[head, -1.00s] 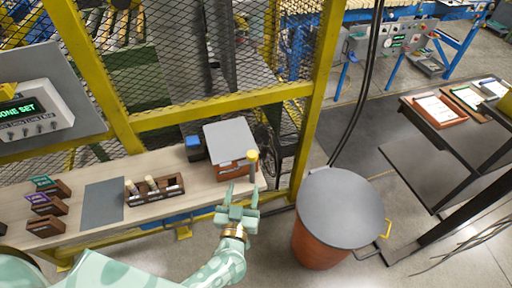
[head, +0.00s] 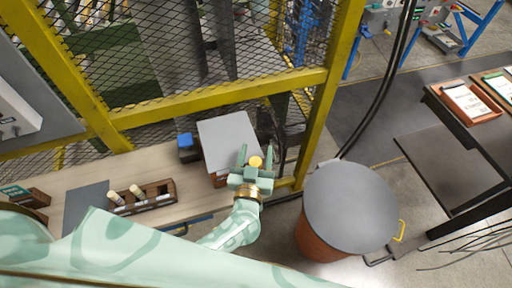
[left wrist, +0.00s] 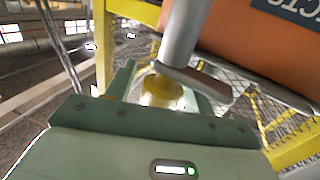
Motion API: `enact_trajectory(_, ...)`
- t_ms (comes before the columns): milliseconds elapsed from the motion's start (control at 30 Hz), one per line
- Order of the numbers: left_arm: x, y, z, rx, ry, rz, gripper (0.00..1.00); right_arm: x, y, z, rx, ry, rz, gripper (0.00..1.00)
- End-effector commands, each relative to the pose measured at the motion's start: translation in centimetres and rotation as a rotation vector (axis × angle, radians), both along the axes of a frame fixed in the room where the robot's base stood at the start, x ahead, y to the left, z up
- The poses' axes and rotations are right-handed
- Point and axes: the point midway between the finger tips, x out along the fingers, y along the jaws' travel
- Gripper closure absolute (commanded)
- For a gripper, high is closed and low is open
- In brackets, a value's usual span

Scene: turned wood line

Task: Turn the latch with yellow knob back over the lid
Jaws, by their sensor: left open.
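The box (head: 221,180) with a flat grey lid (head: 228,138) stands at the right end of the wooden bench. The yellow knob (head: 256,162) is at the lid's right front corner, out beside the lid rather than over it. In the left wrist view the knob (left wrist: 160,91) joins a grey latch bar (left wrist: 197,82), with the orange box wall (left wrist: 262,48) behind. My left gripper (head: 256,158) is open, its two fingers on either side of the knob; whether they touch it I cannot tell. My right gripper is not in view.
A yellow-framed mesh fence (head: 215,95) stands behind the bench. A wooden rack (head: 150,197) with pegs and a small blue-topped block (head: 186,141) are left of the box. A large orange drum (head: 320,240) with a grey top stands right of my left gripper.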

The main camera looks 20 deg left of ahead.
Motion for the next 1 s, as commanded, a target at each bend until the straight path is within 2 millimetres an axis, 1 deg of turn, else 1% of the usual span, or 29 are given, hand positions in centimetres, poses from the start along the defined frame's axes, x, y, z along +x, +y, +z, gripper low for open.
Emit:
enact_trajectory(167,0.0,0.0,0.0,-0.001,0.0,0.0,0.47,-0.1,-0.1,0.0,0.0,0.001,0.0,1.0)
enact_trajectory(200,0.0,0.0,0.0,-0.001,0.0,0.0,0.52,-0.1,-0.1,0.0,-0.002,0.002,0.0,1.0)
enact_trajectory(267,0.0,0.0,0.0,-0.001,0.0,0.0,0.69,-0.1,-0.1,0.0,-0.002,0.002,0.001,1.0)
enact_trajectory(300,0.0,0.0,0.0,-0.001,0.0,0.0,0.8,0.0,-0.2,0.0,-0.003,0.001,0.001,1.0)
enact_trajectory(333,0.0,0.0,0.0,-0.001,0.0,0.0,0.88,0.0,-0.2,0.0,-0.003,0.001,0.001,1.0)
enact_trajectory(367,0.0,0.0,0.0,-0.001,0.0,0.0,0.91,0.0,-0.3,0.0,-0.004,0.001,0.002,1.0)
enact_trajectory(567,0.0,0.0,0.0,-0.001,0.001,-0.006,0.91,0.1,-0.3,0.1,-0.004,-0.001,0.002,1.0)
enact_trajectory(733,0.0,-0.1,0.1,0.0,0.001,-0.047,0.91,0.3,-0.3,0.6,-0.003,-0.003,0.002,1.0)
enact_trajectory(867,0.0,-0.2,0.2,0.004,0.001,-0.114,0.91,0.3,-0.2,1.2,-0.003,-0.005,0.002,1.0)
enact_trajectory(1000,0.0,-0.3,0.2,0.005,0.001,-0.219,0.91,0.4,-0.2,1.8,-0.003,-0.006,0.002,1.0)
